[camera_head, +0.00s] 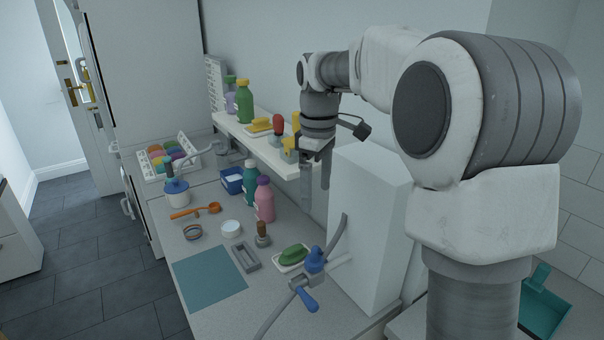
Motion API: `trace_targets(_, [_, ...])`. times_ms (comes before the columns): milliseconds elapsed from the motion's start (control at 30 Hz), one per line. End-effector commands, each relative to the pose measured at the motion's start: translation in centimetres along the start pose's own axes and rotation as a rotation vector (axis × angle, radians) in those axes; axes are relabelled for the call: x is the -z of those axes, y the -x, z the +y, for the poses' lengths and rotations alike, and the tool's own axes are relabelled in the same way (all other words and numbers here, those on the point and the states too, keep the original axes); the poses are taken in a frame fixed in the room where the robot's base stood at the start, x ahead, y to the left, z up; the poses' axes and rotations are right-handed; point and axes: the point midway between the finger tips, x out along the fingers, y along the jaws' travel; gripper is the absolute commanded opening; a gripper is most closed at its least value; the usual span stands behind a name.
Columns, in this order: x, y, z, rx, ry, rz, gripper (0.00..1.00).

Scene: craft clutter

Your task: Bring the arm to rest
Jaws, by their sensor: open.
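My gripper (316,180) points down from my raised arm, at the right of the counter and in front of the white shelf's right end. It is open, with two grey fingers apart and nothing between them. The fingers hang to the left of a tall white box. I cannot tell from this view whether they touch it. My arm fills the right side of the view, bent at the elbow.
The tall white box (372,215) stands close to my gripper. The shelf (222,123) holds bottles and sponges. Pink (264,199) and teal bottles, a blue-handled clamp tool (305,285) and a green item on a dish crowd the counter. A teal mat (209,277) lies bare at front left.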

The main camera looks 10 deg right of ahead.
Motion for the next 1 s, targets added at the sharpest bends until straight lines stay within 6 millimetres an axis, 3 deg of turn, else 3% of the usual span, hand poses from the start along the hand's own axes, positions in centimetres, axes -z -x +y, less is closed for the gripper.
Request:
trace_targets(167, [-1.1,1.4,-1.8,-0.042,-0.067,0.015,1.0])
trace_targets(533, [-5.8,3.8,-8.2,-0.159,-0.335,0.108,1.0])
trace_targets(767, [-9.0,3.7,-12.1,-0.208,-0.506,0.195,1.0])
trace_targets(1000, [-12.2,2.5,-15.9,-0.232,-0.684,0.305,1.0])
